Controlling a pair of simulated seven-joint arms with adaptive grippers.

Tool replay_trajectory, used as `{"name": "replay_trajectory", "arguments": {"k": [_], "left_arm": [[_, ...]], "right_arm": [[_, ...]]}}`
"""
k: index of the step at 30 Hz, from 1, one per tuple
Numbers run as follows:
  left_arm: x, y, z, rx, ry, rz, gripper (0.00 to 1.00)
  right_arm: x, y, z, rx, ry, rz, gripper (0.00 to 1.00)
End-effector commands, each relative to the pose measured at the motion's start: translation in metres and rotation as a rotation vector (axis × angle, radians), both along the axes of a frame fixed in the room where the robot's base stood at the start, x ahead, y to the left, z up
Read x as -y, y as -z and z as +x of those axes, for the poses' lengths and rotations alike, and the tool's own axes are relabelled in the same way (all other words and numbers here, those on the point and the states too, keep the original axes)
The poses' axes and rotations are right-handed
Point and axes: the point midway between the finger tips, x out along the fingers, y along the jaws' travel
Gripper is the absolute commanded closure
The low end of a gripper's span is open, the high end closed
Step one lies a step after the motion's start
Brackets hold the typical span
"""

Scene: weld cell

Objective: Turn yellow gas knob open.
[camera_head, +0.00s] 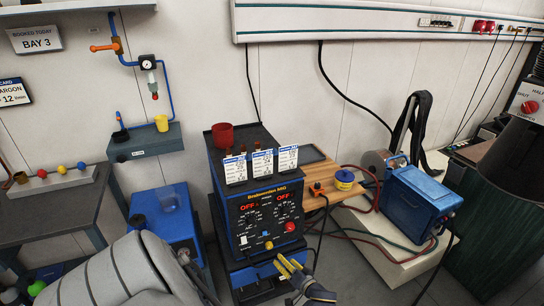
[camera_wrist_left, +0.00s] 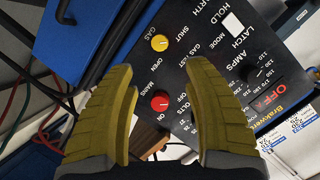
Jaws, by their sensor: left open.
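The blue and black welding machine (camera_head: 262,213) stands in the middle of the head view. Its yellow gas knob (camera_head: 268,245) is low on the front panel. In the left wrist view the yellow gas knob (camera_wrist_left: 160,43) lies between the words SHUT and OPEN; I cannot tell where it points. My left gripper (camera_head: 306,277) has yellow fingers and is in front of the panel, below and right of the knob in the head view. In the left wrist view my left gripper (camera_wrist_left: 161,68) is open and empty, the knob slightly beyond its tips. My right gripper is not in view.
A red mains knob (camera_wrist_left: 159,100) sits close to the gas knob; it also shows in the head view (camera_head: 290,227). Cards (camera_head: 262,164) and a red cup (camera_head: 222,134) are on top of the machine. A blue box (camera_head: 418,205) with cables is at right.

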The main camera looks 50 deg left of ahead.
Motion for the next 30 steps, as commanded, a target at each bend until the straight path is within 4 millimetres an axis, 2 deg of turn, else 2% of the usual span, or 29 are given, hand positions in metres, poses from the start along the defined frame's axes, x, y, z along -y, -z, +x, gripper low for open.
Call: {"name": "replay_trajectory", "arguments": {"k": [6, 15, 21, 30], "left_arm": [[-0.04, 0.01, 0.007, -0.003, 0.0, 0.003, 0.49], [-0.087, 0.024, 0.015, -0.003, 0.001, 0.0, 0.49], [-0.103, 0.03, 0.018, -0.003, 0.001, 0.0, 0.49], [-0.115, 0.033, 0.019, -0.002, 0.001, 0.0, 0.49]], "right_arm": [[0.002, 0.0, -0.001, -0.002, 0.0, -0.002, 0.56], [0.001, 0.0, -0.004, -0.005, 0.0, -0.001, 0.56], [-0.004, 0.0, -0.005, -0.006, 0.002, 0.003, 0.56], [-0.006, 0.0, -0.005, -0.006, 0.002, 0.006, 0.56]]}}
